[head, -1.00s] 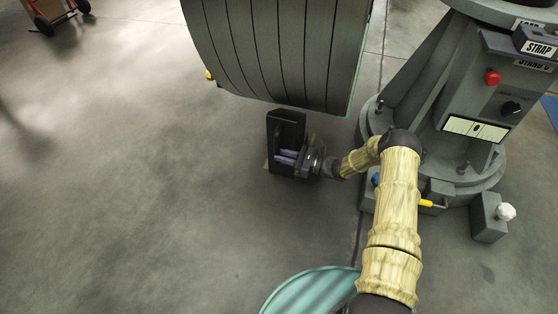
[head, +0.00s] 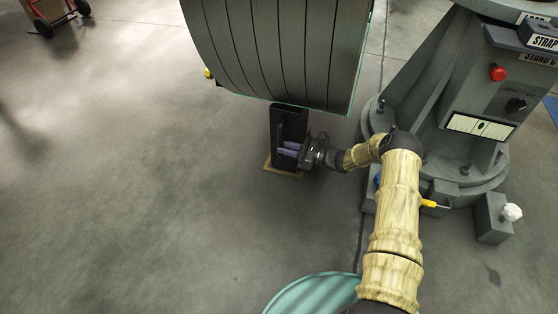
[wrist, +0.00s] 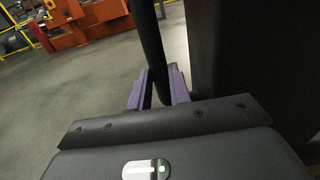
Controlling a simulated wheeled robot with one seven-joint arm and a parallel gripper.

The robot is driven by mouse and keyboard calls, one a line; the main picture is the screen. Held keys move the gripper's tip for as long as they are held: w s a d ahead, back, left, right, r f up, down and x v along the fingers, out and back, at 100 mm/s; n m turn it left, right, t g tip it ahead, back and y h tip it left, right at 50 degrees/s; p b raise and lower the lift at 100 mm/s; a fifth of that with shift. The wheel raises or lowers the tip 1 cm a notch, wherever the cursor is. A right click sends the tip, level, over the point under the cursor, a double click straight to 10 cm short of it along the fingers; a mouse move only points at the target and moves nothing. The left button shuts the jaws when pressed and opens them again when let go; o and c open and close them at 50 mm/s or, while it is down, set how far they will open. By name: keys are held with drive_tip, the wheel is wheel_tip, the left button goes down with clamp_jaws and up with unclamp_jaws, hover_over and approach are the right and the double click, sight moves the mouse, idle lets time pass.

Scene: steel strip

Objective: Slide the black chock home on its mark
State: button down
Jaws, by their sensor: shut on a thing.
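The black chock (head: 293,122) stands on the floor just in front of the big steel coil (head: 275,45), its top close under the coil's lower edge in the head view; I cannot tell if they touch. A tan mark (head: 284,173) shows on the floor along the chock's near and left edges; the chock hides the rest. My gripper (head: 288,149) is at the chock's near side, its purple fingers shut on the chock's upright handle. In the wrist view the fingers (wrist: 157,92) sit on both sides of the black handle bar (wrist: 151,45), with the chock's dark body (wrist: 250,60) to the right.
A grey strap stand (head: 455,110) with a red button rises at right, its round base close to my arm. A teal round object (head: 312,293) is at the bottom edge. A hand truck (head: 50,15) stands far back left. The floor at left is clear.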

drive_tip(key=c, duration=1.2)
unclamp_jaws()
drive_tip(key=p+v, duration=0.4)
drive_tip(key=v, duration=0.3)
drive_tip(key=shift+d+p, duration=0.25)
drive_tip(key=shift+p, duration=0.05)
drive_tip(key=shift+r, duration=0.1)
